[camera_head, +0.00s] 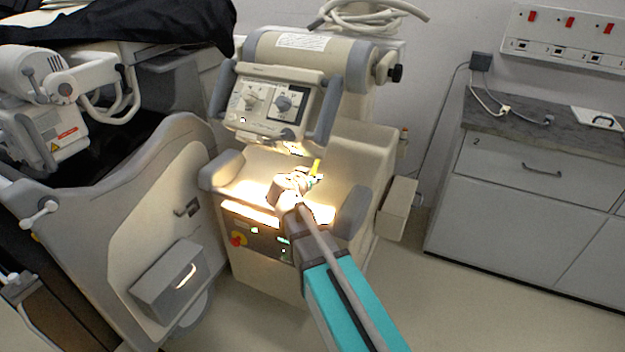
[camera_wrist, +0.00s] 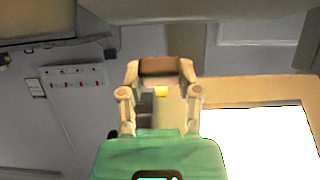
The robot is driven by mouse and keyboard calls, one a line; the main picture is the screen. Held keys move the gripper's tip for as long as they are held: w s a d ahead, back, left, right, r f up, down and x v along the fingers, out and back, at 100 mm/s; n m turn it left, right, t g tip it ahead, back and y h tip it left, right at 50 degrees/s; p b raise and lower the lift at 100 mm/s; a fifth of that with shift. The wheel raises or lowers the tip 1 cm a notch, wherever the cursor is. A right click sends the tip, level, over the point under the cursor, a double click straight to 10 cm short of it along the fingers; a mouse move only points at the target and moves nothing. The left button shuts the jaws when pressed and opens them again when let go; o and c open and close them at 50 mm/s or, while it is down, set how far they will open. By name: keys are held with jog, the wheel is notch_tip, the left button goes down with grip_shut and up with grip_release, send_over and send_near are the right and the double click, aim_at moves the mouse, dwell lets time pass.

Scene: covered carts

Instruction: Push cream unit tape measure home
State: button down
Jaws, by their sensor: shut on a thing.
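The cream unit (camera_head: 345,140) stands in the middle of the head view, with a control panel on top and a ledge below. My gripper (camera_head: 293,182) is over the ledge. A thin yellow thing (camera_head: 316,167) stands up beside its tip. It may be the tape measure, but it is too small to be sure. In the wrist view the cream fingers of my gripper (camera_wrist: 160,70) are close around a brown piece, with a small yellow patch (camera_wrist: 160,91) behind it. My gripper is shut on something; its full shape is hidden.
Grey handles (camera_head: 322,112) flank the control panel, and padded grips (camera_head: 353,214) flank the ledge. A grey-topped cabinet (camera_head: 530,190) is at the right. A cream machine with a grey box (camera_head: 168,280) is close on the left.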

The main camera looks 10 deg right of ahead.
jog(key=shift+c, duration=1.4)
grip_release()
